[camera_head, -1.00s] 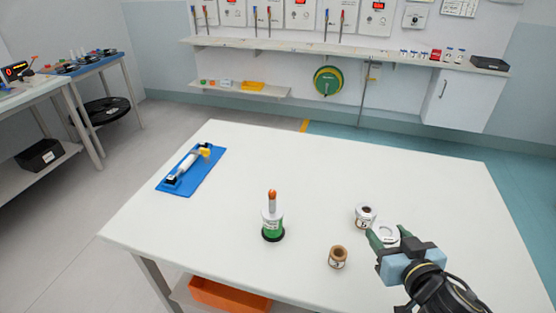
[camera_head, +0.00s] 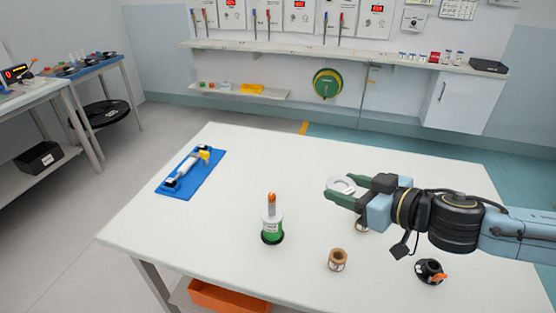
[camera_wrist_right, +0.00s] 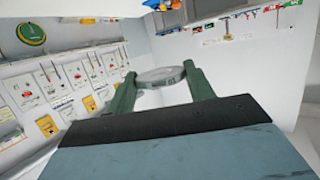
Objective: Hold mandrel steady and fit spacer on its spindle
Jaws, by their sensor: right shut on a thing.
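The mandrel (camera_head: 271,231) stands upright on the white table, with a green lower part, a white upper part and a dark base. Its spindle (camera_head: 271,203) points up and has an orange-brown tip. My right gripper (camera_head: 338,191) is shut on the spacer (camera_head: 342,184), a flat pale ring, and holds it above the table to the right of the spindle and apart from it. The right wrist view shows the spacer (camera_wrist_right: 160,76) between the two green fingers. My left gripper is not in view, and nothing holds the mandrel.
A brown-topped spool (camera_head: 337,260) and a black part with an orange lever (camera_head: 431,271) stand at the front right. Another spool (camera_head: 361,228) is mostly hidden under my right gripper. A blue tray (camera_head: 205,180) with a tool lies at the left.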

